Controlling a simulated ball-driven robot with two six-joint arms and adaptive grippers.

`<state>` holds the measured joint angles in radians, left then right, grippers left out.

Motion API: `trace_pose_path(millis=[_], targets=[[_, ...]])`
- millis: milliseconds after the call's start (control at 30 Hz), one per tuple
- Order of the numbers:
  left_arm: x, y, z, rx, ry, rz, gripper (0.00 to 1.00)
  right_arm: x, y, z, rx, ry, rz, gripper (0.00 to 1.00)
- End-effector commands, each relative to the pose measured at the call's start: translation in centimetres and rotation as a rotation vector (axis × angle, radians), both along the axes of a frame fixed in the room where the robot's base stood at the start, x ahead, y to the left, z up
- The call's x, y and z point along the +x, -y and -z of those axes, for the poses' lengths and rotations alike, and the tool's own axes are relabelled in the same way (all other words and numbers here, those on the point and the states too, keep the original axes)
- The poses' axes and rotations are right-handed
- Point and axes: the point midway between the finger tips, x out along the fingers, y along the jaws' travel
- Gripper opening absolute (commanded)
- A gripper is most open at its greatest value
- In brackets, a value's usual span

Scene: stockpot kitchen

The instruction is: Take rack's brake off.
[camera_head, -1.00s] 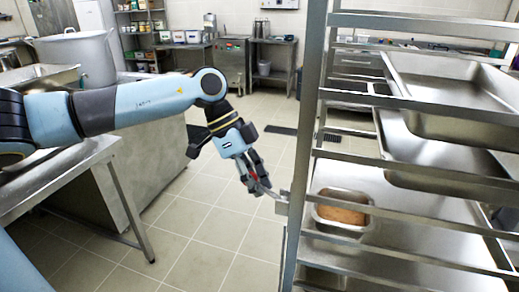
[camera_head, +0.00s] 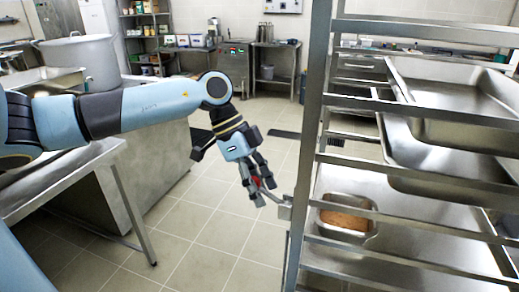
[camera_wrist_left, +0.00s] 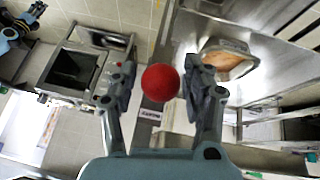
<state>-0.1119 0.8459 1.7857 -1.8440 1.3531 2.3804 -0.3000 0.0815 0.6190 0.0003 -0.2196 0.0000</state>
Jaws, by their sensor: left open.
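The metal rack (camera_head: 308,130) stands at the right in the head view. A thin lever (camera_head: 273,196) sticks out to the left from a small block on its near post. A red ball knob (camera_wrist_left: 160,82) sits at the lever's end; only a bit of red shows between the fingers in the head view. My left gripper (camera_head: 259,194) is open around the knob. In the left wrist view the knob lies between the two fingers, closer to the right one; I cannot tell whether they touch.
The rack holds large steel trays (camera_head: 455,95) and a small pan with a brown loaf (camera_head: 345,217). A steel table (camera_head: 60,180) and a big pot (camera_head: 78,62) stand at the left. Tiled floor (camera_head: 200,235) is clear between the table and the rack.

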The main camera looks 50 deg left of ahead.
Motion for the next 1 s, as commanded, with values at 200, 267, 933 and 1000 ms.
trace_pose_path(millis=[200,267,933,1000], targets=[[-0.4,-1.1,-1.6,0.008,-0.001,0.002,0.49,0.0,0.0,0.0,0.0,0.001,0.0,0.29],[-0.6,-1.6,-2.5,0.009,-0.001,0.003,0.49,0.0,0.0,0.0,0.0,0.001,0.0,0.29],[-1.2,-3.5,-6.5,0.0,0.0,0.001,0.49,0.0,-0.1,0.0,0.001,0.001,0.0,0.29],[-1.2,-3.5,-6.5,0.001,0.001,0.0,0.49,0.0,-0.1,0.0,0.001,0.001,0.0,0.29]])
